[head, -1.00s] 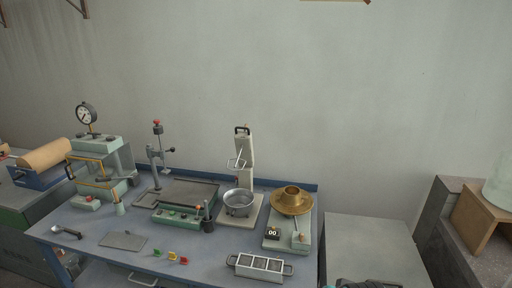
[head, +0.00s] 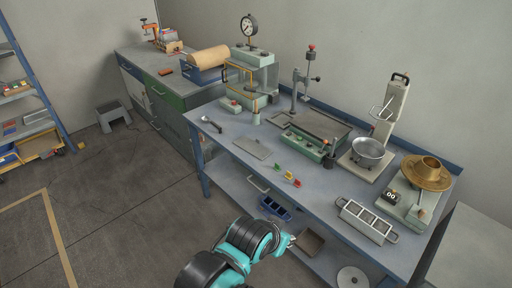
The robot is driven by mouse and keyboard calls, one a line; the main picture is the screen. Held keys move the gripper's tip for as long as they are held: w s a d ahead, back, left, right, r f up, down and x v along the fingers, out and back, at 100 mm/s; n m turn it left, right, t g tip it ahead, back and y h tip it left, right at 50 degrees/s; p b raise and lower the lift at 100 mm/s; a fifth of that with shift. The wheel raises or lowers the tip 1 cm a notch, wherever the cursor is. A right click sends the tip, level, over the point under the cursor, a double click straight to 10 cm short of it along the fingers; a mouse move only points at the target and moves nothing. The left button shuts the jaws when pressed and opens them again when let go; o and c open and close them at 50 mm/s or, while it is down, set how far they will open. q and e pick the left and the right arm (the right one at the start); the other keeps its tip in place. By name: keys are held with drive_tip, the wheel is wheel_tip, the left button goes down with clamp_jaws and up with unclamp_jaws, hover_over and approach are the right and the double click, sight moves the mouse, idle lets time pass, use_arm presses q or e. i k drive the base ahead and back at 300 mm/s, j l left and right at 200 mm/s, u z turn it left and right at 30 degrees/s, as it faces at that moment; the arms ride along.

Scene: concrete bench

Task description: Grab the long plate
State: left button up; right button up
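A flat, thin grey plate (head: 252,148) lies on the blue bench top near its front left edge, in the head view. It lies apart from the small metal tool to its left and the coloured knobs to its right. A longer metal tray with end handles and several square cells (head: 367,221) sits near the front right edge. I cannot tell for certain which of these is the long plate. A teal and black arm of mine enters at the bottom, in front of the bench. No gripper fingers show clearly, and nothing is seen held.
The blue bench (head: 320,185) also bears a press with a gauge (head: 250,70), a metal bowl (head: 369,153) and a brass dish (head: 426,173). A lower shelf holds a blue bin (head: 275,208).

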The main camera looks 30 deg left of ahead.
sight(254, 148)
drive_tip(key=i+j, duration=0.15)
drive_tip(key=j, duration=0.2)
drive_tip(key=i+j+z, duration=0.1)
drive_tip(key=j, duration=0.25)
drive_tip(key=i+j, duration=0.4)
drive_tip(key=j, duration=0.3)
drive_tip(key=i+j+z, duration=0.1)
drive_tip(key=j, duration=0.25)
drive_tip(key=i+j, duration=0.2)
drive_tip(key=j, duration=0.2)
drive_tip(key=i+j+z, duration=0.1)
drive_tip(key=j, duration=0.25)
drive_tip(key=i+j, duration=0.2)
drive_tip(key=j, duration=0.2)
